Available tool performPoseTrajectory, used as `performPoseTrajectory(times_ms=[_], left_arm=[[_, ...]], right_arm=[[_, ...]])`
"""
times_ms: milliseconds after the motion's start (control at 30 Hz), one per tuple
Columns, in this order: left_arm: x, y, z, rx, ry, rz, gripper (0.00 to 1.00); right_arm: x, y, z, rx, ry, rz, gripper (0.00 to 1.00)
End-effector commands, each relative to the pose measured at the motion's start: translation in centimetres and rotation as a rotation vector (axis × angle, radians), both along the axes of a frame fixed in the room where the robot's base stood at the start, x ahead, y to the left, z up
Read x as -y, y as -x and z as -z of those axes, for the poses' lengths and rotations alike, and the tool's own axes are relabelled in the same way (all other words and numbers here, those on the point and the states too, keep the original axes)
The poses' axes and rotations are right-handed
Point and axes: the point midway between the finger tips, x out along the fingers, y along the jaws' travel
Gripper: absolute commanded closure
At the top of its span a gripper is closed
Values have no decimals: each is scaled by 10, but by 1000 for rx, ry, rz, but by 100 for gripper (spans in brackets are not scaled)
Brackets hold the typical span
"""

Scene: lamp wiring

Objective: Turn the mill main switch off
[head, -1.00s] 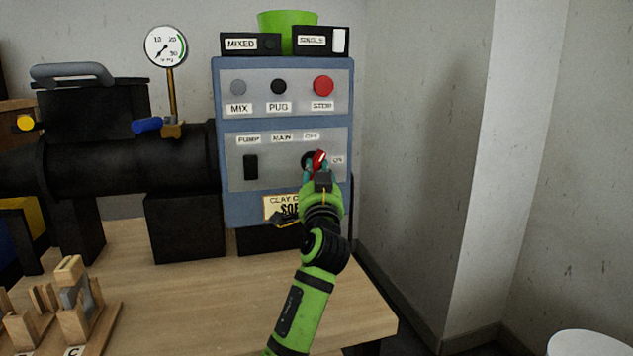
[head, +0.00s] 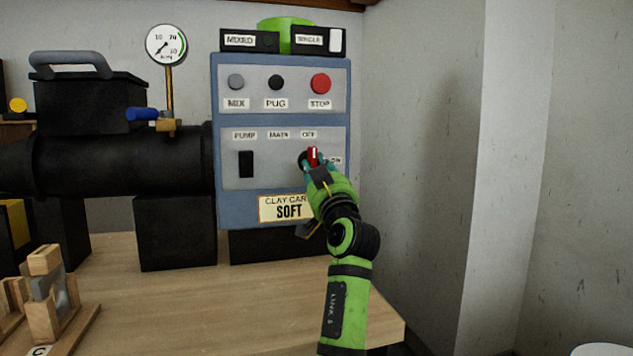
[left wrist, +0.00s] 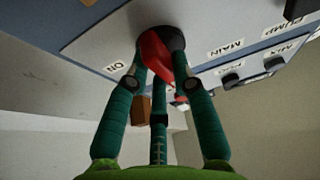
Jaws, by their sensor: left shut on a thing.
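The main switch (head: 313,154) is a red handle on a dark round base on the panel's lower plate, between the OFF and ON labels. The handle stands about upright, its tip pointing up toward the OFF label (head: 309,135). The ON label (head: 335,161) is to its right. My left gripper (head: 315,168) is shut on the red handle from below and in front. In the left wrist view the teal fingers close around the red handle (left wrist: 155,58), next to the ON label (left wrist: 118,66). The fingers partly hide the base. My right gripper is not in view.
The blue control panel (head: 215,190) also has a black pump switch (head: 246,164) and a red stop button (head: 320,84). A clay card (head: 284,208) hangs below, partly behind my arm. A wooden rack (head: 45,300) stands at the left; the table's middle is clear.

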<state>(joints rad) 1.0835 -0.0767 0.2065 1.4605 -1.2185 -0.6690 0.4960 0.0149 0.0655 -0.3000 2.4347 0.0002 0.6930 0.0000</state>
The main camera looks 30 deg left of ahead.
Motion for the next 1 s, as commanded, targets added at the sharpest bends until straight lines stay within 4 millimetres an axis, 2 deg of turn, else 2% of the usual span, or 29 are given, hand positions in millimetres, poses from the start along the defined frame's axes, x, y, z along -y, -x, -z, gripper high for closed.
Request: performPoseTrajectory(times_ms=[533,567,600,633,1000], left_arm=[[0,0,-2,24,18,2,100],[0,0,-2,24,18,2,71],[0,0,-2,25,18,2,55],[0,0,-2,23,19,1,51],[2,1,1,20,17,1,51]], right_arm=[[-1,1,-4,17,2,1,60],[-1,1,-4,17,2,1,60],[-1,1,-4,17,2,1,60],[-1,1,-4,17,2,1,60],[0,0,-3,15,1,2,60]])
